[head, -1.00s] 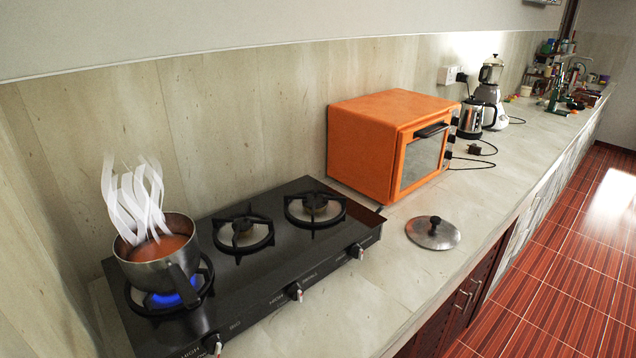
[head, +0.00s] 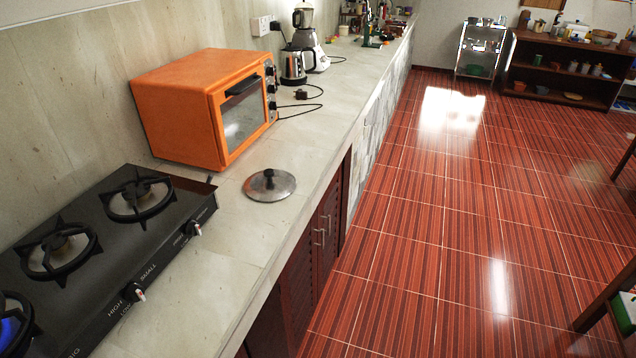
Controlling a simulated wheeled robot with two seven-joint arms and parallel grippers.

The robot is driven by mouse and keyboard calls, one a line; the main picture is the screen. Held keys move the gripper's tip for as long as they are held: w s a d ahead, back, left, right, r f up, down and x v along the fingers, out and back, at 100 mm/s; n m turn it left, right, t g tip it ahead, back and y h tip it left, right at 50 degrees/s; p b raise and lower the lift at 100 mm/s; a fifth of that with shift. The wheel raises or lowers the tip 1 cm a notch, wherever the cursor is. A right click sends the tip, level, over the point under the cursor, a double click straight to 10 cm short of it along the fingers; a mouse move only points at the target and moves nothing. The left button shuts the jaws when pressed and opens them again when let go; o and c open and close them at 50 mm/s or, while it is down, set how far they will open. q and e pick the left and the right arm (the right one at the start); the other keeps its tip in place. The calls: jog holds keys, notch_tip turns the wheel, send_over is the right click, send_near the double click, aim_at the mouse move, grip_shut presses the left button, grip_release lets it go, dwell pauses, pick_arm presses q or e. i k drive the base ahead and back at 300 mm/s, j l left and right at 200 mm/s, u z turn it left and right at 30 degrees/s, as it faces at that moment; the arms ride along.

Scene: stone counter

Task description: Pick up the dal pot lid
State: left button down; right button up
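The pot lid (head: 269,186) is a round, flat metal disc with a dark knob on top. The dal pot is out of the head view now; only a blue flame shows at the left edge. Neither of my grippers is in view.
The black gas stove (head: 94,262) is at the left. The orange oven (head: 205,108) stands behind the lid. The red tiled floor (head: 430,240) is clear beside the counter; shelves (head: 565,65) stand at the back.

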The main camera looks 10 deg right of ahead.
aim_at(269, 184)
jog(key=u, duration=1.7)
jog(key=l+z, duration=0.15)
jog(key=l, duration=0.7)
jog(key=i+l+z, duration=0.15)
jog(key=l, duration=0.65)
